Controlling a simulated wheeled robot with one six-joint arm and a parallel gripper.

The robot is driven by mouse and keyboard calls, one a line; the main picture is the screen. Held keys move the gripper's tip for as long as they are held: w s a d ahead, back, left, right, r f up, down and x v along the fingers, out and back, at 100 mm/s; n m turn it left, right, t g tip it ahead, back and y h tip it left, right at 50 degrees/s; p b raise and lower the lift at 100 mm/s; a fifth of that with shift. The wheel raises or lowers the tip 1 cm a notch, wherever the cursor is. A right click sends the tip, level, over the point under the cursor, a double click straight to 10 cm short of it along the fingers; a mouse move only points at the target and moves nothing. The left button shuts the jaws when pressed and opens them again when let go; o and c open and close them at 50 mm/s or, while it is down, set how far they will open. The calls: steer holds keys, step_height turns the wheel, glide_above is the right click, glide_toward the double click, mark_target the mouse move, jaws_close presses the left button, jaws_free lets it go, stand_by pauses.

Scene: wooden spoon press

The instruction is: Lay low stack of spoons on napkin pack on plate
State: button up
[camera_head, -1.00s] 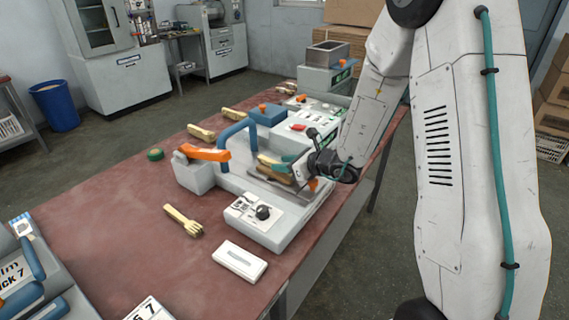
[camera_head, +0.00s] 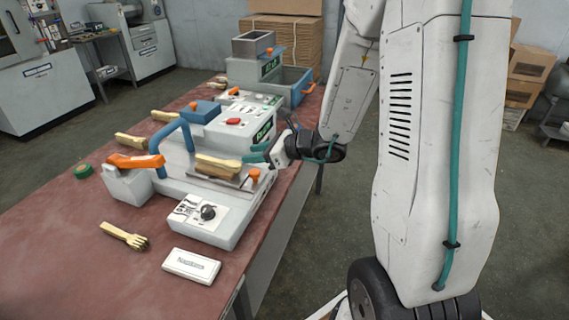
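A pale wooden stack of spoons (camera_head: 214,162) lies over a brown block on the metal plate (camera_head: 228,181) of the grey press (camera_head: 155,190). My gripper (camera_head: 256,154), with teal fingers, is at the right end of this stack. Its fingertips are close to or touching the pale wood; whether they are closed on it is too small to tell. A white napkin pack (camera_head: 191,265) with printed lettering lies flat on the red-brown table in front of the press, apart from my gripper.
A bundle of wooden forks (camera_head: 125,236) lies left of the pack. A blue handle (camera_head: 174,144) and an orange lever (camera_head: 136,161) rise from the press. The table's left front is clear.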

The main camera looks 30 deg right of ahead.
steer(key=s+a+r+n+g+y, duration=0.2)
steer(key=s+a+r+n+g, duration=0.75)
steer(key=s+n, duration=0.6)
steer(key=s+d+r+n+h, duration=0.2)
steer(key=s+d+n+h, duration=0.1)
steer(key=s+n+h, duration=0.2)
steer(key=s+d+r+n+h, duration=0.2)
steer(key=s+n+h, duration=0.3)
steer(key=s+n, duration=0.3)
steer(key=shift+s+d, duration=0.25)
steer(key=shift+d, duration=0.5)
